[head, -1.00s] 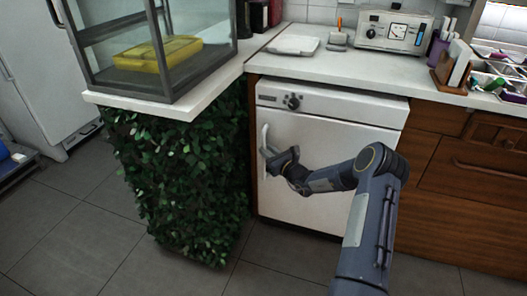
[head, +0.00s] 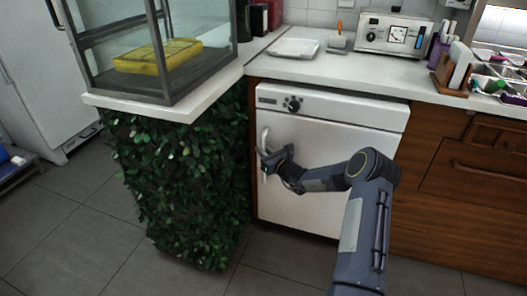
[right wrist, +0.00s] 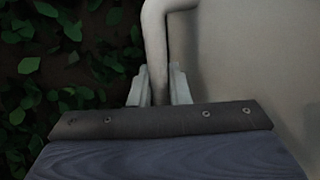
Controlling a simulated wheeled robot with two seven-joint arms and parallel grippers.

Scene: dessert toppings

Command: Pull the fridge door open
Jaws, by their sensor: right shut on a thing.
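The small white fridge (head: 330,165) stands under the counter in the head view. Its door looks closed, flush with its frame. Its upright white handle (head: 264,138) is at the door's left side. My right gripper (head: 266,160) is shut on the handle. In the right wrist view the handle (right wrist: 155,40) runs down between the two fingers of the right gripper (right wrist: 158,88), with the pale door face (right wrist: 245,60) to the right. My left gripper is not in view.
A leafy green panel (head: 185,180) stands just left of the fridge, under a counter with a glass case holding a yellow tray (head: 158,55). Wooden drawers (head: 470,170) are at the right. The tiled floor (head: 90,235) in front is free.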

